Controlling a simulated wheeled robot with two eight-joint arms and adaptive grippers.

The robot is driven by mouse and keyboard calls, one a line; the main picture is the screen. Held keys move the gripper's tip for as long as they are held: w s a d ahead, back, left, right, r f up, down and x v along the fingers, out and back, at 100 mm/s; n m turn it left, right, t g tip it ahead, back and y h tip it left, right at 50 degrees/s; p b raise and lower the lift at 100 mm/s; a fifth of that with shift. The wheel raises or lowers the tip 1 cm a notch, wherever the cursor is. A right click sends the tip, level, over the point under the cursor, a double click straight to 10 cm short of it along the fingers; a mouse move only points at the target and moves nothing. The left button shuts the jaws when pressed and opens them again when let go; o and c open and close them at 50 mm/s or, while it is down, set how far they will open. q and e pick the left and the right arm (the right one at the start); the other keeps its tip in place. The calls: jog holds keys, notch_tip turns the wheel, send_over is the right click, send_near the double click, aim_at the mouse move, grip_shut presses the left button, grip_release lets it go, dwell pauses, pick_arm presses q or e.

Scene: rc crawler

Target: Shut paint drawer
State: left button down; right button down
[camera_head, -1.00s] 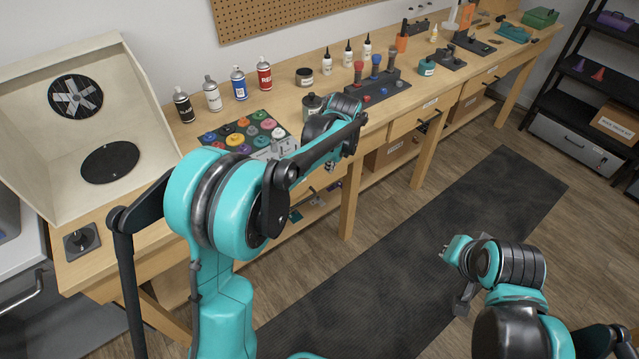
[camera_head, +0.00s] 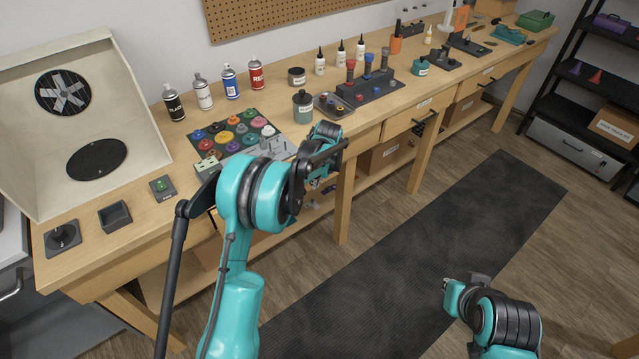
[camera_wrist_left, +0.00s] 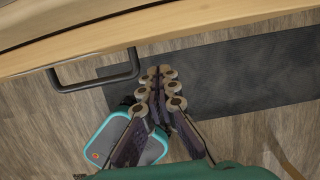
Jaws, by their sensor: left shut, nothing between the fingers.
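In the left wrist view a wooden drawer front (camera_wrist_left: 200,32) with a black bar handle (camera_wrist_left: 95,78) runs across the top. My left gripper (camera_wrist_left: 162,72) is shut and empty, its fingertips just right of the handle and apart from the wood in the picture. In the head view my left arm reaches to the bench's front edge and its wrist hides most of that gripper. The arm also covers the bench front there, so I cannot tell how far any drawer behind it stands out. My right gripper (camera_head: 474,345) hangs low over the floor, too small and turned away to judge.
The wooden bench (camera_head: 140,222) holds a paint palette (camera_head: 238,132), several spray cans and jars, and a spray booth (camera_head: 130,75). Another drawer with a dark handle (camera_head: 424,121) is farther right. A dark mat (camera_head: 400,240) covers open floor in front.

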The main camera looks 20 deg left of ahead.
pick_arm(q)
jog(key=shift+w+a+r+b, duration=0.1)
jog(key=shift+w+a+b, duration=0.2)
jog(key=shift+w+a, duration=0.6)
jog(key=shift+s+a, duration=0.1)
jog(key=shift+s, duration=0.05)
jog(key=w+a, duration=0.2)
jog(key=shift+a+p, duration=0.35)
jog(key=shift+p, duration=0.05)
jog(key=shift+r, duration=0.1)
